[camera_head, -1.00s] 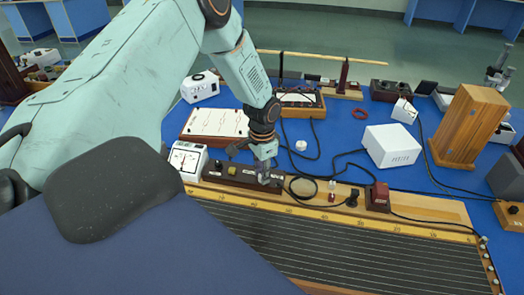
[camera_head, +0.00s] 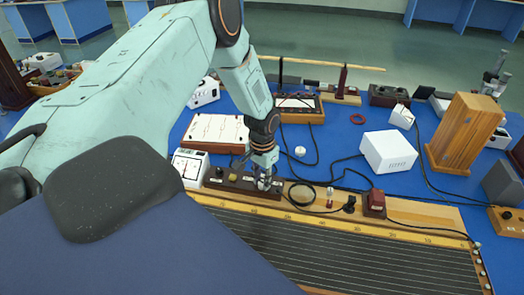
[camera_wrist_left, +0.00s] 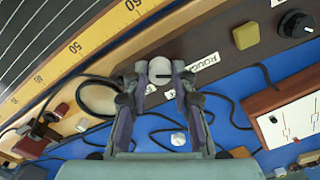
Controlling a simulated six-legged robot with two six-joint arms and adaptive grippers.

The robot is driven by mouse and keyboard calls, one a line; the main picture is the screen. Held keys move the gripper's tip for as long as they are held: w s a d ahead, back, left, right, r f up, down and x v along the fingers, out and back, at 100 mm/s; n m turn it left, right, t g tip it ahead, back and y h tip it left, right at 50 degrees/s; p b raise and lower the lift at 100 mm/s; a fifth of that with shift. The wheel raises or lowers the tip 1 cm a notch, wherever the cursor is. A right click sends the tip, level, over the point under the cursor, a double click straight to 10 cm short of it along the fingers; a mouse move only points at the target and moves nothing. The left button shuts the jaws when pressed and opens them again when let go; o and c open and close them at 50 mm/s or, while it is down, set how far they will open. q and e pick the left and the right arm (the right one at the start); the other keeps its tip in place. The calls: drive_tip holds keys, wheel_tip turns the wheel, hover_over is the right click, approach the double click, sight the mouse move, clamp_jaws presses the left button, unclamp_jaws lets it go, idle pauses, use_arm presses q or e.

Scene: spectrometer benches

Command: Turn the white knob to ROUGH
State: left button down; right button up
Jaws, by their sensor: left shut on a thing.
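The white knob (camera_wrist_left: 160,69) sits on a dark brown box (camera_wrist_left: 225,62), which also shows in the head view (camera_head: 229,182). My left gripper (camera_wrist_left: 156,82) has one finger on each side of the knob and is shut on it. A white label reading ROUGH (camera_wrist_left: 205,62) lies just right of the knob in the wrist view. A second label lies on the other side, partly hidden by a finger. In the head view my left gripper (camera_head: 265,182) stands over the box's right end and mostly hides the knob. My right gripper is not in view.
A yellow button (camera_wrist_left: 246,36) and a black knob (camera_wrist_left: 295,24) sit farther along the box. A long wired board with a yellow scale (camera_head: 340,226) lies in front. A white meter (camera_head: 190,167) stands left, and a dark red block (camera_head: 374,203) with black cables right.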

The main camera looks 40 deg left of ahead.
sight(262, 182)
use_arm(q)
drive_tip(key=shift+w+r, duration=0.15)
drive_tip(key=shift+w, duration=0.05)
drive_tip(key=c, duration=1.5)
unclamp_jaws()
drive_tip(key=o, duration=0.4)
drive_tip(key=shift+s, duration=0.1)
wheel_tip(262, 182, up, 12)
drive_tip(key=shift+s, duration=0.1)
